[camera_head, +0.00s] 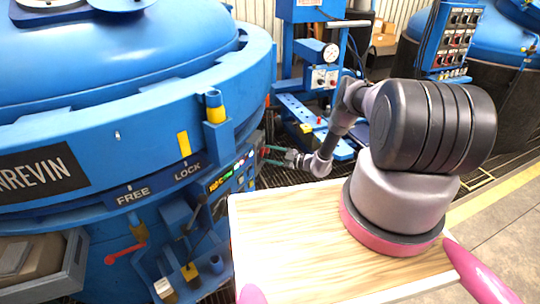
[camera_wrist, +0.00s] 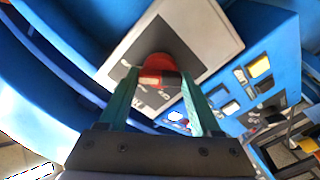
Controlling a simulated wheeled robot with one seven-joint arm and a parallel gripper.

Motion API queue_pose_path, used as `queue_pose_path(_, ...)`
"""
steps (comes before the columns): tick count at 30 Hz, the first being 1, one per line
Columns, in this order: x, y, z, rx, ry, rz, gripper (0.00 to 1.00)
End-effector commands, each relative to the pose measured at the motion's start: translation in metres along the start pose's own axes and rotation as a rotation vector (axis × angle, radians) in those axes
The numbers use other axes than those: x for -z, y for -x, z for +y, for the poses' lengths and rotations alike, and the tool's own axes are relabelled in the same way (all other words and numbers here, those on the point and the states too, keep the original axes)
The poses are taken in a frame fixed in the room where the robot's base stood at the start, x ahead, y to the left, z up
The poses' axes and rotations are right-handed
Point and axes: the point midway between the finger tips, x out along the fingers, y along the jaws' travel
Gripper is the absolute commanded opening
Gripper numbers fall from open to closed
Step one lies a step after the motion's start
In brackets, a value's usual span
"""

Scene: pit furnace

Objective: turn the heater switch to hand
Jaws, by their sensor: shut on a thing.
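In the wrist view a red rotary switch (camera_wrist: 156,64) with a pale-topped handle stands on a dark label area of a grey plate (camera_wrist: 213,38). I take it for the heater switch; its lettering is too blurred to read, so its setting is unclear. My gripper (camera_wrist: 160,76) has its two green fingers on either side of the handle and is shut on it. In the head view my gripper (camera_head: 268,155) reaches the right side of the blue furnace's control panel (camera_head: 232,178). The switch itself is hidden there.
The large blue furnace (camera_head: 110,60) fills the left, with a FREE/LOCK plate (camera_head: 160,185) and a red-handled lever (camera_head: 125,252) below. Beside the switch are a yellow button (camera_wrist: 260,66) and other controls. A blue gauge stand (camera_head: 310,70) is behind my arm.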

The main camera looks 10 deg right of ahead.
Motion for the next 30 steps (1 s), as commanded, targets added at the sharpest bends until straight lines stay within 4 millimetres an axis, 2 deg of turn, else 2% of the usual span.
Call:
queue_pose_path(1,-0.001,0.002,-0.001,0.000,-0.002,-0.003,0.76)
queue_pose_path(2,-0.001,0.002,-0.001,0.000,-0.002,-0.003,0.88)
queue_pose_path(3,-0.001,0.002,-0.001,0.000,-0.001,-0.003,0.95)
queue_pose_path(14,-0.001,0.004,0.000,0.000,0.000,-0.002,0.95)
queue_pose_path(17,-0.001,0.016,0.001,-0.003,-0.001,-0.004,0.95)
queue_pose_path(24,-0.001,0.065,0.001,-0.002,-0.002,-0.004,0.95)
queue_pose_path(30,-0.001,0.097,0.000,-0.001,-0.001,-0.004,0.95)
